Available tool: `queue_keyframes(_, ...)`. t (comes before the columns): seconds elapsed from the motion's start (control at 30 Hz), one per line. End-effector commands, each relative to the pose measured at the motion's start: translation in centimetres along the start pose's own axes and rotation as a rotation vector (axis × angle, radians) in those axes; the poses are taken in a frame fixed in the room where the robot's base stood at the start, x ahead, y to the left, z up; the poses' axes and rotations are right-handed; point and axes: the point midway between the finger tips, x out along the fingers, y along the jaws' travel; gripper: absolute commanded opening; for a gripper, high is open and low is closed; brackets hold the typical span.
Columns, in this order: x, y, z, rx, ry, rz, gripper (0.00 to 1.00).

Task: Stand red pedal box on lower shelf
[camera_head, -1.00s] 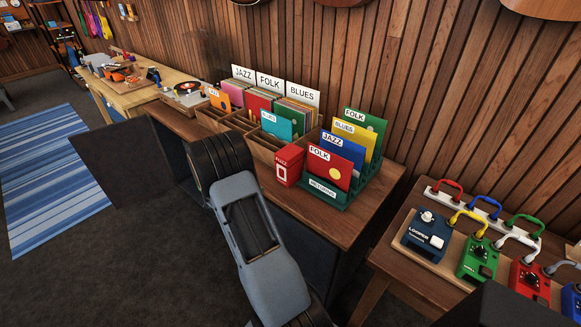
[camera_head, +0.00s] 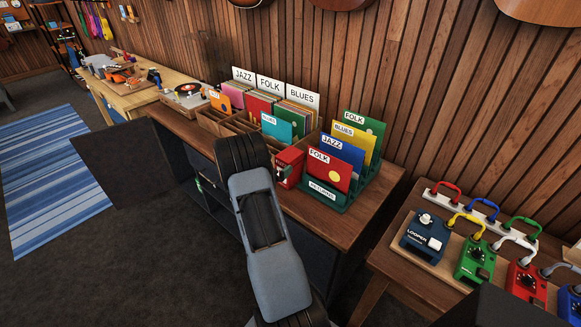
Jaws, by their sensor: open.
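The red pedal box (camera_head: 291,155) stands upright on the wooden counter, just left of the green returns rack. My arm hides much of the gripper, and I cannot tell whether the fingers touch the box. The lower shelf (camera_head: 217,211) is in the dark open shelving under the counter, left of my arm. My arm hides part of that shelving.
The green returns rack (camera_head: 325,196) with record sleeves stands close to the box's right. Wooden record bins (camera_head: 215,122) stand behind and left. A bench with several pedals (camera_head: 423,235) is at the right. Dark floor lies open at the left.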

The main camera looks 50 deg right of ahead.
Motion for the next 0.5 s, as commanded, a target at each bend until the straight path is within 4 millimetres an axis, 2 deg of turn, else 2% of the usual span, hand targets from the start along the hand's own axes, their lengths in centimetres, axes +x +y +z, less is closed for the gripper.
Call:
queue_keyframes(0.17,0.9,0.0,-0.1,0.000,-0.002,0.001,1.00)
queue_keyframes(0.5,5.1,0.0,-0.1,0.000,0.000,0.001,1.00)
